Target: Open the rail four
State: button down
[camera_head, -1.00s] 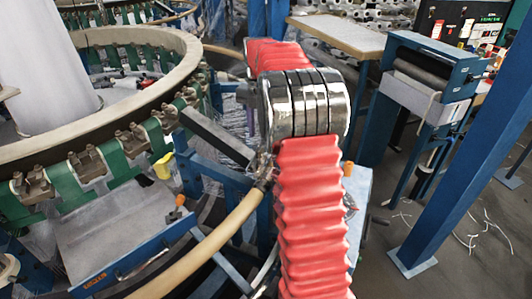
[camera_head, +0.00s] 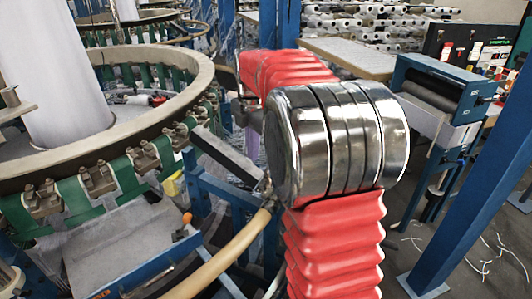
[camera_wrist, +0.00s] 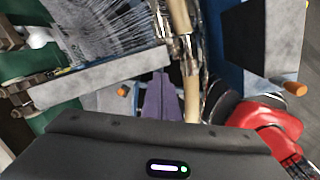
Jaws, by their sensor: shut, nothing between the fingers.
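No label reading rail four is legible, so I cannot tell which part it is. The circular loom's tan ring (camera_head: 150,120) fills the left of the head view, with green straps and metal clamps below it. A grey bar (camera_head: 226,152) sticks out from its right side; a grey bar (camera_wrist: 100,78) also crosses the left of the wrist view. A tan curved tube (camera_head: 225,255) runs below. My gripper (camera_wrist: 160,78) shows purple fingers, shut and empty, pointing at the loom frame between the grey bar and a tan tube (camera_wrist: 191,98). In the head view my arm partly hides it.
Orange knobs sit beside the fingers in the wrist view, one on the left (camera_wrist: 123,90) and one on the right (camera_wrist: 295,88). A blue post (camera_head: 470,180) and a blue roller stand (camera_head: 440,95) are at the right.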

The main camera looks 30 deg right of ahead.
jog(key=s+a+r+m+t, duration=0.2)
jog(key=s+a+r+m, duration=0.2)
jog(key=s+a+m, duration=0.7)
jog(key=s+a+f+m+t, duration=0.1)
jog(key=s+a+f+m, duration=0.1)
jog(key=s+a+m, duration=0.2)
jog(key=s+a+f+m+t, duration=0.1)
jog(key=s+a+f+m, duration=0.2)
jog(key=s, duration=0.7)
jog(key=shift+a+f+m, duration=0.35)
jog(key=shift+a+m, duration=0.35)
jog(key=shift+a, duration=0.5)
